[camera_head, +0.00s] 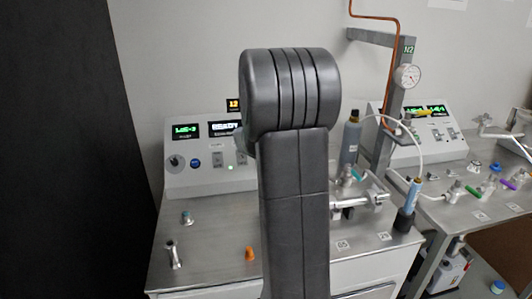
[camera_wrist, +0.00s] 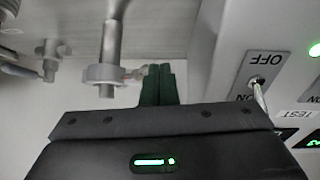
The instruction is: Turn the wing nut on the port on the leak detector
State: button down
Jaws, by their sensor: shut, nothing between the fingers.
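The leak detector (camera_head: 212,178) is the grey console with green displays on the left bench in the head view; my arm covers its right part. In the wrist view a vertical metal port pipe (camera_wrist: 111,40) ends in a ring clamp (camera_wrist: 106,73). A small metal piece, apparently the wing nut (camera_wrist: 136,73), sticks out from the clamp's right side. My gripper (camera_wrist: 158,70) has its dark green fingers together and empty. The fingertips are right beside the wing nut; I cannot tell whether they touch it. In the head view the gripper is hidden behind my arm.
A toggle switch (camera_wrist: 257,86) on an OFF/ON panel is close right of the fingers. Another fitting (camera_wrist: 50,50) is at left. On the bench are an orange cap (camera_head: 250,254), a small metal fitting (camera_head: 173,254), a grey bottle (camera_head: 350,140) and metal piping (camera_head: 358,201).

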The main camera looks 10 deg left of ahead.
jog(key=shift+d, duration=0.15)
dwell(0.6)
jog(key=shift+w+d+f+p, duration=0.3)
jog(key=shift+d+p, duration=0.05)
jog(key=shift+d, duration=0.1)
jog(key=shift+s+d+r, duration=0.15)
jog(key=shift+s+r, duration=0.1)
jog(key=shift+r, duration=0.15)
jog(key=v, duration=1.2)
jog(key=shift+s, duration=0.5)
jog(key=shift+w, duration=0.1)
jog(key=x, duration=1.2)
jog(key=shift+w, duration=0.25)
